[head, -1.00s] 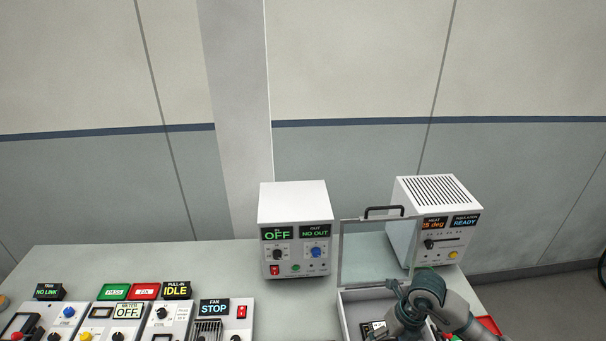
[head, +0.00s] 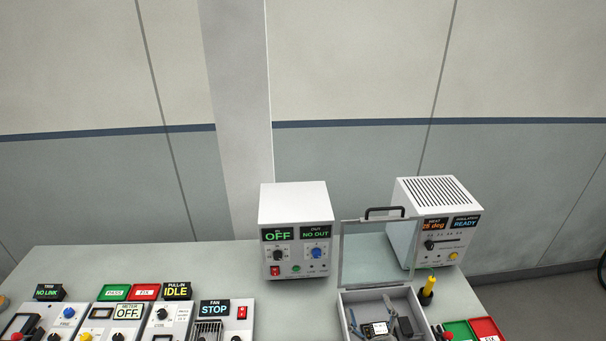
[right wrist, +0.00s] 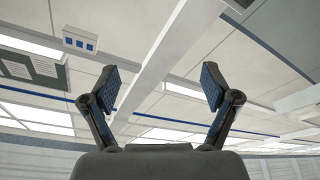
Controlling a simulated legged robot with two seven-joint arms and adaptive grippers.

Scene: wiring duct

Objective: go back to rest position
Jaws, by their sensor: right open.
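My right gripper (right wrist: 162,85) shows in the right wrist view with its two fingers spread wide and nothing between them. My left gripper is in neither view. In the head view a grey open box (head: 412,294) with a raised clear lid (head: 378,258) stands at the table's right. Small parts and blue-grey pieces lie inside it, too small to make out fully.
A white power unit (head: 293,205) reading OFF and a vented unit (head: 440,195) stand at the back. A yellow-handled tool (head: 430,285) stands upright right of the box, near green and red trays. Several panels line the front left. The table's middle (head: 310,310) is clear.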

